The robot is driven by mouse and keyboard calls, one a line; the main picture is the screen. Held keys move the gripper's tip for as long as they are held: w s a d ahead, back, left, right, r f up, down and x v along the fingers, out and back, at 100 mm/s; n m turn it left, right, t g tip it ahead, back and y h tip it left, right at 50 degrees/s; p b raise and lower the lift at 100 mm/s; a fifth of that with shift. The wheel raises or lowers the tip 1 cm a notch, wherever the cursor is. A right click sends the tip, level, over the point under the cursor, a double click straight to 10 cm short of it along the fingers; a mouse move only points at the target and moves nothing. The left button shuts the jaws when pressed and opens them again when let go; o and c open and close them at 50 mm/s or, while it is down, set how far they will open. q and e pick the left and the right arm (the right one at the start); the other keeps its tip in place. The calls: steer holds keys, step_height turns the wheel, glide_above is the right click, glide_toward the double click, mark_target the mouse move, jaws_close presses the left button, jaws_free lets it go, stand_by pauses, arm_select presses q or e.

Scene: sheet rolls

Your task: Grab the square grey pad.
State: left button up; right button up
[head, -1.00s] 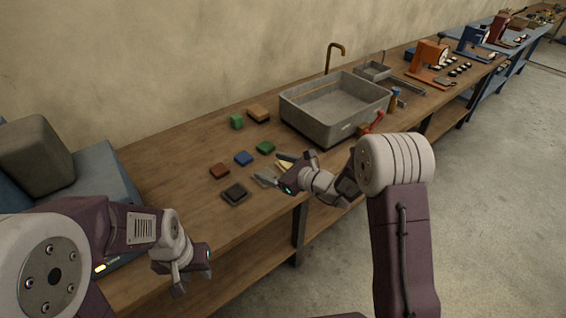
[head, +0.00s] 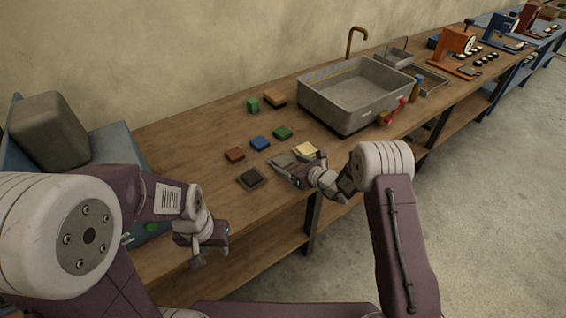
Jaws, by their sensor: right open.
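The square grey pad (head: 282,160) lies on the wooden bench, left of a yellow pad (head: 306,149). My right gripper (head: 297,167) is open and right at the grey pad, low over the bench's front part. It covers the pad's near right part, and I cannot tell whether it touches the pad. My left gripper (head: 207,252) hangs at the bench's front left, well apart from the pads. Whether its jaws are open or shut is unclear.
Around the pad lie a black pad (head: 251,179), a brown one (head: 235,155), a blue one (head: 260,143) and a green one (head: 282,132). A grey basin (head: 350,107) stands behind to the right. A red-handled item (head: 398,110) lies beside it.

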mark_target(285, 162)
steer(key=x, duration=0.3)
steer(key=shift+w+a+f, duration=0.2)
steer(key=shift+w+f, duration=0.05)
steer(key=shift+s+r, duration=0.1)
steer(key=c, duration=1.5)
steer(key=shift+d+r, duration=0.1)
steer(key=shift+r, duration=1.05)
steer(key=shift+d+r, duration=0.15)
steer(key=shift+r, duration=1)
steer(key=s+d+r, duration=0.1)
steer(key=d+r, duration=0.1)
steer(key=d, duration=0.1)
steer(key=s+d+r, duration=0.1)
steer(key=d+r, duration=0.1)
steer(key=d, duration=0.2)
steer(key=s+d+r, duration=0.1)
steer(key=d+r, duration=0.1)
steer(key=d, duration=0.2)
steer(key=shift+r, duration=0.2)
